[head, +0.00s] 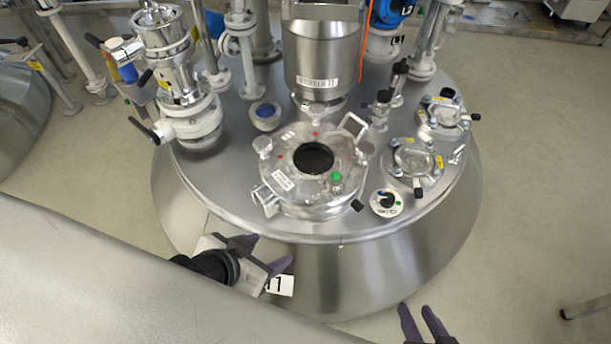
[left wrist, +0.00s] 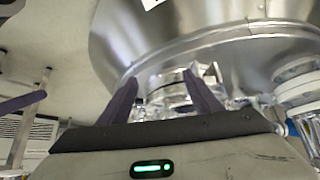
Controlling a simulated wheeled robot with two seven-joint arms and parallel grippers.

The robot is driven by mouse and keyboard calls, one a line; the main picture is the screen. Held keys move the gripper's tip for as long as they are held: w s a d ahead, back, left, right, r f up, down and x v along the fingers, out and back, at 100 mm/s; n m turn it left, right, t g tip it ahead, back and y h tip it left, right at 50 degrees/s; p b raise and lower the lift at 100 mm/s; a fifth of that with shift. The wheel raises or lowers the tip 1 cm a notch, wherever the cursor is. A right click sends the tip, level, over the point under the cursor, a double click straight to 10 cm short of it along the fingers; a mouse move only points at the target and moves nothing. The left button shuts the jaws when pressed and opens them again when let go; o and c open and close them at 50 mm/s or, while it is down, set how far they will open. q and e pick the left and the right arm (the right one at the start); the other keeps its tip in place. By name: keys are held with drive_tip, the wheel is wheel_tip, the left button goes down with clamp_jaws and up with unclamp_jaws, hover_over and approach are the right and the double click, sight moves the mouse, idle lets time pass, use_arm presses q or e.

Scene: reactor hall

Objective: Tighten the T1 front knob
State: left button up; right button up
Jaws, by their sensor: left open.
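The steel vessel (head: 330,275) carries a label (head: 279,285) that reads like T1, partly covered by my left gripper. On its top is a round hatch (head: 300,205) with a dark round opening and several clamps and knobs around its rim. A black knob (head: 357,205) is at the hatch's front right, and a metal clamp (head: 266,197) at its front left. I cannot tell which is the front knob. My left gripper (head: 274,247) is open and empty, in front of the vessel's near edge. It also shows in the left wrist view (left wrist: 160,75). My right gripper (head: 415,306) is open and empty at bottom right.
A metal cylinder (head: 322,60) rises behind the hatch. A valve column (head: 180,80) stands at the left. Two smaller glass ports (head: 412,162) and a round black switch (head: 386,202) are at the right. Floor (head: 540,180) is free at the right.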

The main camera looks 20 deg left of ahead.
use_arm(q)
drive_tip(key=w+r+m+t+y, duration=0.2)
drive_tip(key=w+r+t, duration=0.3)
drive_tip(key=w+r, duration=0.95)
drive_tip(key=w+d+r+m+t+h, duration=0.2)
drive_tip(key=w+d+r+m+t, duration=0.1)
drive_tip(key=r, duration=0.4)
drive_tip(key=w+d+r+m+t+h, duration=0.1)
drive_tip(key=w+d+r+m+t, duration=0.15)
drive_tip(key=r, duration=0.45)
drive_tip(key=s+d+r+m+t+h, duration=0.1)
drive_tip(key=d+r+m+h, duration=0.8)
drive_tip(key=d+h, duration=0.15)
drive_tip(key=s+d+m+g+h, duration=0.75)
drive_tip(key=d+m+g, duration=0.4)
drive_tip(key=m, duration=0.35)
drive_tip(key=m+g+y, duration=0.7)
drive_tip(key=m+y, duration=0.4)
drive_tip(key=y, duration=1)
hover_over(311, 188)
wheel_tip(311, 188, down, 24)
drive_tip(key=f, duration=0.1)
wheel_tip(311, 188, down, 8)
drive_tip(key=shift+f+b, duration=0.25)
drive_tip(key=shift+b, duration=0.35)
drive_tip(key=shift+f, duration=0.45)
